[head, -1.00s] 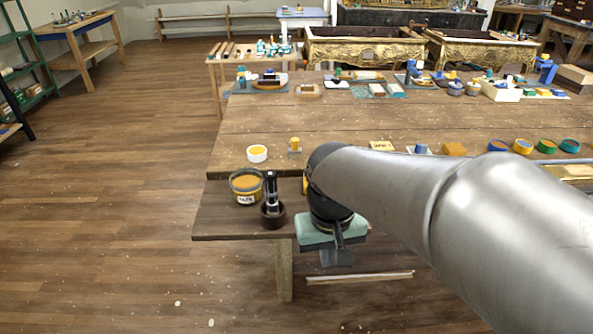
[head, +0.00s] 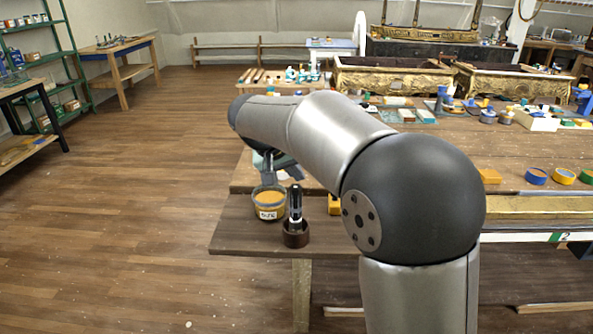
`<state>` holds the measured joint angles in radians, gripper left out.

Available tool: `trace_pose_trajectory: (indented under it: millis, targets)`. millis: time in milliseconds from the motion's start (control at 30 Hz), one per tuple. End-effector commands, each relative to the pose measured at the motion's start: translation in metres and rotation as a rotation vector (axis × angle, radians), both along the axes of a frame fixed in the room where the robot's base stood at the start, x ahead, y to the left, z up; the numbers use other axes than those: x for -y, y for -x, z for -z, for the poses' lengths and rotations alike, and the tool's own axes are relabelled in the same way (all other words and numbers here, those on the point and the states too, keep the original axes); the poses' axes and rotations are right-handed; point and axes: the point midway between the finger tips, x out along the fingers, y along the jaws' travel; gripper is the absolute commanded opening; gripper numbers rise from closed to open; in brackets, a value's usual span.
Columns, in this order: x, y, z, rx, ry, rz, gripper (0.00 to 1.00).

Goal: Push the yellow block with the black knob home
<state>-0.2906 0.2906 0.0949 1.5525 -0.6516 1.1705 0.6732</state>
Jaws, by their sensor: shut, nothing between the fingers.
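A yellow block (head: 334,204) shows at the near left part of the wooden table, just left of my arm's elbow. The arm covers part of it, and no black knob can be made out on it. My gripper (head: 267,166) is shut and empty, pointing down at the left end of the table. It is behind the labelled jar in the picture, left of and beyond the yellow block, and apart from it. My arm partly hides the hand.
A jar with yellow contents (head: 269,204) and a black upright tool in a brown cup (head: 295,234) stand on the near left table corner. Several coloured tubs (head: 536,176) stand at right. A gilt console (head: 395,82) is at the back. Open floor lies to the left.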

Motion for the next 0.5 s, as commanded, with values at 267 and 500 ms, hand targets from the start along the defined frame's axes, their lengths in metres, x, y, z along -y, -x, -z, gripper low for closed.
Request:
trace_pose_trajectory:
  millis: [267, 500]
  targets:
    - [0.027, -0.021, 0.05, -0.005, 0.001, 0.002, 0.0]
    - [0.059, -0.023, 0.056, -0.003, 0.0, 0.001, 0.0]
